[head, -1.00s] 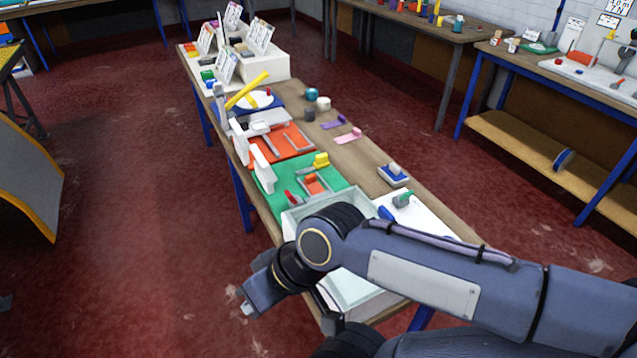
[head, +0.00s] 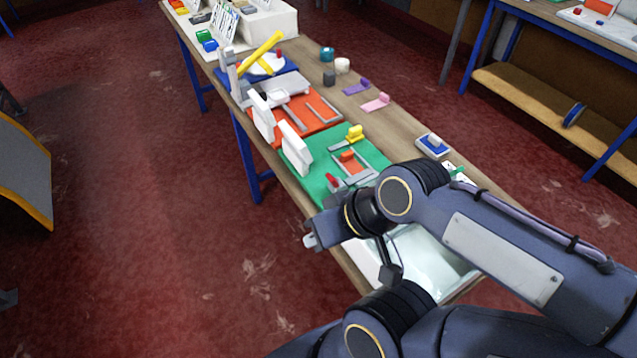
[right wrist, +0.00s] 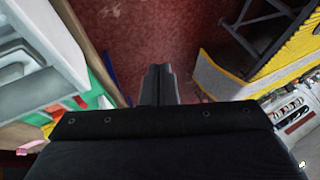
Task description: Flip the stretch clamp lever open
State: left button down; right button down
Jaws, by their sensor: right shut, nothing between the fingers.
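A green board (head: 318,186) lies on the long wooden table. It carries a grey metal frame with an orange block (head: 348,156), a yellow knob piece (head: 355,132) and a red-tipped lever (head: 332,181) near its front edge. I cannot tell for sure which of these is the stretch clamp lever, nor its exact angle. My right gripper (head: 309,241) is shut and empty, off the table's left edge, on the near side of the green board and apart from it. Its shut fingers also show in the right wrist view (right wrist: 158,84), above the red floor. My left gripper is not in view.
White upright plates (head: 295,149) stand along the left edge of the boards. Beyond are an orange-red board (head: 322,113) and a yellow bar (head: 262,53) on a blue base. A clear-walled tray (head: 425,262) lies under my right arm.

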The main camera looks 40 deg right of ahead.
jog(key=w+f+n+g+h, duration=0.3)
jog(key=w+f+n+h, duration=0.3)
jog(key=w+n+h, duration=0.3)
jog(key=w+f+n+g+h, duration=0.4)
jog(key=w+f+n+h, duration=0.2)
jog(key=w+n+h, duration=0.2)
jog(key=shift+w+d+n+h, duration=0.15)
jog(key=shift+w+n+h, duration=0.25)
jog(key=shift+w+n, duration=0.4)
jog(key=p, duration=0.3)
send_near(334, 182)
jog(key=d+f, duration=0.3)
jog(key=w+d+f, duration=0.1)
jog(key=d, duration=0.1)
jog(key=shift+d+f, duration=0.1)
jog(key=shift+f, duration=0.1)
jog(key=shift+d, duration=0.35)
jog(key=shift+r+p, duration=0.1)
jog(key=shift+p, duration=0.2)
